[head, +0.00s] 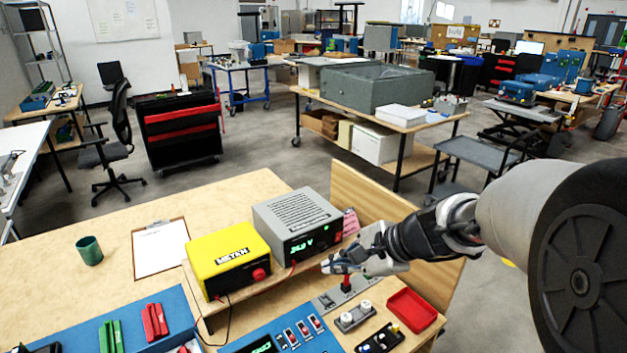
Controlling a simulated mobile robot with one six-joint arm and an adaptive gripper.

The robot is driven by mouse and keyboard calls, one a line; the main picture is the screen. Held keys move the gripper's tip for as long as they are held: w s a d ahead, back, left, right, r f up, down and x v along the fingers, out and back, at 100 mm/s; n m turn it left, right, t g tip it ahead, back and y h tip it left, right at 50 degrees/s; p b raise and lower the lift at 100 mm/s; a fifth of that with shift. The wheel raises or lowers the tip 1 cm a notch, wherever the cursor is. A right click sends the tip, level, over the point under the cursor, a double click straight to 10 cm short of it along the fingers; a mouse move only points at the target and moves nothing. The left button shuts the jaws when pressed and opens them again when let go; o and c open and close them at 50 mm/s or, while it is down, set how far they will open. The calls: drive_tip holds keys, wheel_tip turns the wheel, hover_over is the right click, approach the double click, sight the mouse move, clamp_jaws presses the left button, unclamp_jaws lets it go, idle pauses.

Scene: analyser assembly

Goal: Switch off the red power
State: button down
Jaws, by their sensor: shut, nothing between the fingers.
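My gripper (332,265) is shut and empty, in front of the lower right of a grey power supply (298,222) with a green "24.0 V" readout. A small red part (338,237) shows at the right end of the supply's front, just above my gripper. A red and black upright lever (347,284) stands on a grey plate below my gripper; I cannot tell if they touch. A blue panel (262,331) at the bottom carries several red and white switches (303,329) and a lit green display. Which part is the red power switch is not clear.
A yellow meter (228,259) with a red knob stands left of the supply. A red tray (411,310) and a grey block with two white knobs (355,316) are at right. A wooden board (372,212) rises behind. A clipboard (160,248) and green cup (89,251) lie left.

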drive_tip(key=w+d+f+m+t+h+p, duration=0.1)
drive_tip(key=w+d+f+m+t, duration=0.3)
drive_tip(key=w+d+f+m, duration=0.9)
drive_tip(key=w+m, duration=0.1)
drive_tip(key=w, duration=0.2)
drive_tip(key=shift+d+f+p, duration=0.25)
drive_tip(key=shift+f+p, duration=0.05)
drive_tip(key=shift+p, duration=0.1)
drive_tip(key=b, duration=0.3)
approach(338, 240)
wheel_tip(338, 240, down, 4)
drive_tip(key=w+a, duration=0.2)
drive_tip(key=shift+w+a+r, duration=0.1)
drive_tip(key=shift+w+r, duration=0.4)
drive_tip(key=shift+w, duration=0.15)
drive_tip(key=shift+r+p, duration=0.15)
drive_tip(key=shift+p, duration=0.3)
